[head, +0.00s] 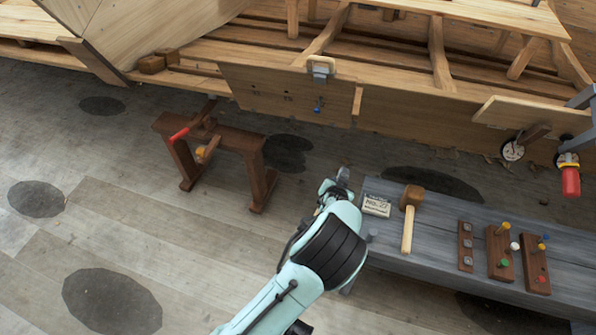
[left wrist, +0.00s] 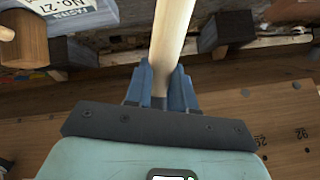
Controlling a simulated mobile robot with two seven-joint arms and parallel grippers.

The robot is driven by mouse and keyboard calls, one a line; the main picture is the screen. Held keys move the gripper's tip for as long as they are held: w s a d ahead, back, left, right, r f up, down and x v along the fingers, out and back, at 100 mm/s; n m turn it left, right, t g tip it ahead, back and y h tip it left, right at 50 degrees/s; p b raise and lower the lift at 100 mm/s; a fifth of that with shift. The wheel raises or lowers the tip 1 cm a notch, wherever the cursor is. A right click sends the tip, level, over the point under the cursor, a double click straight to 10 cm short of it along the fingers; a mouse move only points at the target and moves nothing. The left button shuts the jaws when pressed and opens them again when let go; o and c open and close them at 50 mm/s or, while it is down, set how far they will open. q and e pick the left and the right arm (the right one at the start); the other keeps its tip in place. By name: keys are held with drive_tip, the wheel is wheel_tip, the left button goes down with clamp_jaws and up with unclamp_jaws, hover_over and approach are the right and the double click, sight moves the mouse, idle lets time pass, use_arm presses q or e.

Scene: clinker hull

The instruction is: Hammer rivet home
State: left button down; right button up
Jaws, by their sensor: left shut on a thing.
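My left gripper (head: 338,184) is at the near left end of the grey bench in the head view, in front of the hull. In the left wrist view its blue fingers (left wrist: 159,82) are shut on a pale round wooden handle (left wrist: 172,35), which runs out of the top of the picture. A small grey piece (head: 343,174) shows at the gripper's tip in the head view; I cannot tell if it belongs to the handle. A blue rivet (head: 317,108) sits in the hull plank (head: 270,97), below a clamp (head: 320,70). My right gripper is out of view.
The grey bench (head: 440,250) carries a wooden mallet (head: 411,198), a label card (head: 376,206) and wooden blocks (head: 500,250) with coloured pegs. A brown trestle (head: 240,140) stands at left. A red-ended tool (head: 570,180) is at right.

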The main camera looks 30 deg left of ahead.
use_arm(q)
drive_tip(key=s+a+r+t+y+p, duration=0.1)
drive_tip(key=s+a+r+t, duration=0.3)
drive_tip(key=a+r+t, duration=0.6)
drive_tip(key=shift+a+r+m+t+y, duration=0.15)
drive_tip(key=shift+a+m+t+y, duration=0.15)
drive_tip(key=shift+a+t+y, duration=0.35)
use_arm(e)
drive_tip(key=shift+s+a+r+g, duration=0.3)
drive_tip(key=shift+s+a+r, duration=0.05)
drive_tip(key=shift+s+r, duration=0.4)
use_arm(q)
drive_tip(key=shift+d, duration=0.15)
drive_tip(key=r+x, duration=0.1)
drive_tip(key=x, duration=0.8)
drive_tip(key=f+v, duration=0.1)
drive_tip(key=v, duration=0.8)
